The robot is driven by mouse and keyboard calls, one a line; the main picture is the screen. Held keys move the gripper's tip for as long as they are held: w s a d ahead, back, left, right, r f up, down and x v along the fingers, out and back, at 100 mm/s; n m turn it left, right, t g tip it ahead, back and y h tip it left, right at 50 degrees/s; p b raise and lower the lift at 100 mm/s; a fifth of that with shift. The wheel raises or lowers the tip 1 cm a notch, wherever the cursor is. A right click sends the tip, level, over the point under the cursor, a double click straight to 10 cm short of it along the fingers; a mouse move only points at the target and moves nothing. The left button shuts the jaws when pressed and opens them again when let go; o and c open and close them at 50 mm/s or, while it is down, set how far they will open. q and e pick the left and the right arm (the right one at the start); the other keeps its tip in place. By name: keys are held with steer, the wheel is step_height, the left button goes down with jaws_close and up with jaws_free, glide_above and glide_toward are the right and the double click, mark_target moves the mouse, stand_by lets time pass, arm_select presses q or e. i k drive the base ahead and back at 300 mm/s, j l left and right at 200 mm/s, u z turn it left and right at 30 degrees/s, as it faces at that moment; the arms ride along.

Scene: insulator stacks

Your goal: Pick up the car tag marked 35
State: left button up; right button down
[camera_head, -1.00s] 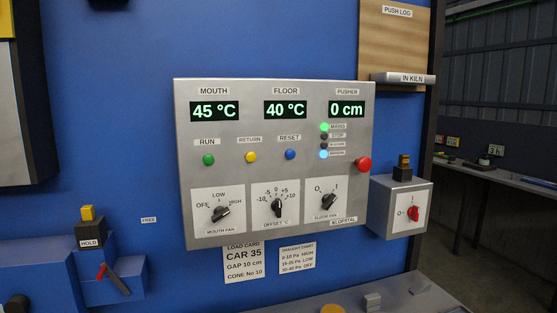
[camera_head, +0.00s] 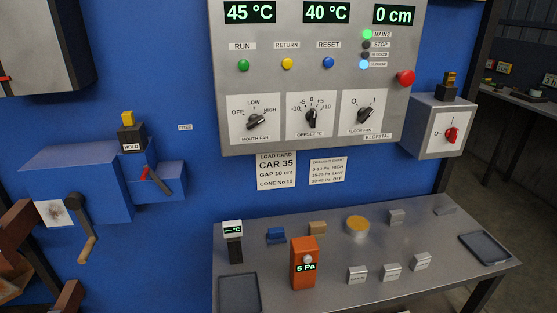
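Three small light-grey labelled blocks stand in a row near the front right of the metal bench: a left one (camera_head: 357,275), a middle one (camera_head: 391,272) and a right one (camera_head: 421,262). Their lettering is too small to read, so I cannot tell whether any is the car tag marked 35. The load card (camera_head: 276,171) under the control panel reads CAR 35, GAP 10 cm, CONE No 10. Neither of my grippers is in view.
The metal bench (camera_head: 330,297) also holds an orange meter (camera_head: 304,263) reading 5 Pa, a display stand (camera_head: 233,240), a blue block (camera_head: 276,235), a yellow disc (camera_head: 357,227), a left tray (camera_head: 239,294) and a right tray (camera_head: 484,248). A crank handle (camera_head: 86,247) juts out at left.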

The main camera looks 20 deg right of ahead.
mark_target(419, 262)
steer(key=k+l+z, duration=0.15)
steer(key=l+z, duration=0.8)
steer(key=l, duration=0.2)
